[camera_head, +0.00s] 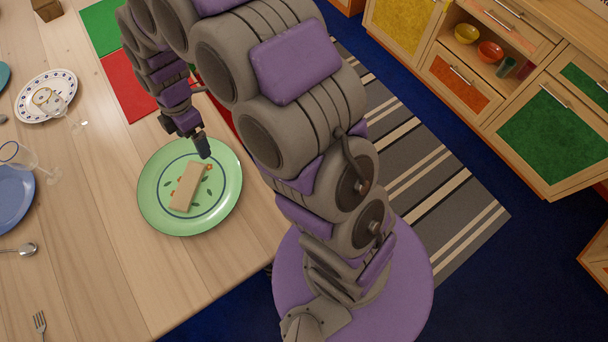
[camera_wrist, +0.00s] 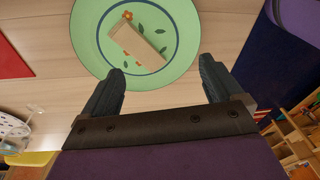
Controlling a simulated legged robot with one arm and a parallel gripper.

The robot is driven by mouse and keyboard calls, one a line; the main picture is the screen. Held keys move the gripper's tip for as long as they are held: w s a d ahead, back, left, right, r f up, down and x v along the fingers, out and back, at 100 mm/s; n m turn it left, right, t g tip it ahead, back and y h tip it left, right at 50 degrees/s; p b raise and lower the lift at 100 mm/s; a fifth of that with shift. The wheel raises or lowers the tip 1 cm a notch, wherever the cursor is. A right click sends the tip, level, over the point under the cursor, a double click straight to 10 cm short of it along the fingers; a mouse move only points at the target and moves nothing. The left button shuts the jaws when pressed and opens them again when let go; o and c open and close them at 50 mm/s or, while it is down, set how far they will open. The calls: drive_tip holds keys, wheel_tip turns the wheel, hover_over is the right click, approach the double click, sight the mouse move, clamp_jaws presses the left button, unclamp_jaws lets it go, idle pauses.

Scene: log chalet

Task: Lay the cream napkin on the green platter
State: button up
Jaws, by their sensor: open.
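The cream napkin (camera_head: 188,186), a folded flat rectangle, lies on the green platter (camera_head: 226,210) near its middle. The platter has a blue ring and a leaf pattern and sits near the table's edge. In the wrist view the napkin (camera_wrist: 138,46) lies inside the ring of the platter (camera_wrist: 90,50). My gripper (camera_head: 204,150) is over the platter's upper edge in the head view, apart from the napkin. In the wrist view my gripper (camera_wrist: 162,85) has its two dark fingers wide apart, with nothing between them.
On the wooden table (camera_head: 120,265) are a patterned white plate (camera_head: 30,112), a blue plate (camera_head: 12,205), clear glasses, a spoon (camera_head: 22,250) and a fork (camera_head: 40,322). A red and green cloth (camera_head: 125,88) lies behind the platter. Cabinets (camera_head: 550,140) stand at right.

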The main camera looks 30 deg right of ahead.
drive_tip(key=s+d+r+m, duration=0.9)
drive_tip(key=s+r+m, duration=0.2)
drive_tip(key=s, duration=0.3)
drive_tip(key=s+d+r+m, duration=0.1)
drive_tip(key=s+d+m, duration=0.2)
drive_tip(key=s+m, duration=0.2)
drive_tip(key=s+d+r+m+h, duration=0.1)
drive_tip(key=s+d+m, duration=0.2)
drive_tip(key=s, duration=0.7)
drive_tip(key=shift+s+d+m, duration=0.15)
drive_tip(key=shift+m, duration=0.85)
